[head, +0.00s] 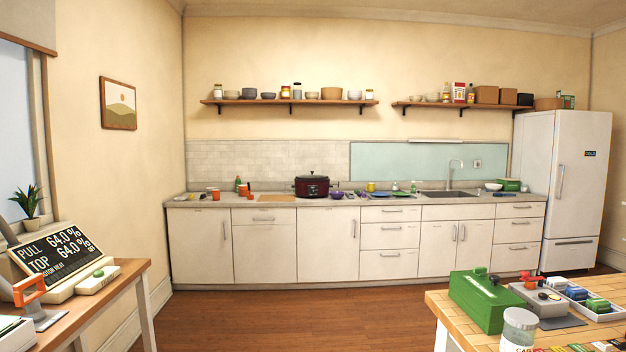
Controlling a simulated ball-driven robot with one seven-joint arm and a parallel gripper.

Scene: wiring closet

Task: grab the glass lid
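A dark red cooker (312,187) stands on the far counter, left of the sink. A lid (312,178) with a small knob appears to sit on top of it; at this distance I cannot tell for sure that it is glass. The cooker is upright and well away from me, across the floor. My gripper does not show in the head view, so its state is hidden.
The long counter (215,201) also holds orange cups, a cutting board (276,198), small bowls and a sink (452,193). A wooden table with a green box (485,302) stands front right, a desk with a sign (58,251) front left. Open wooden floor (300,318) lies between.

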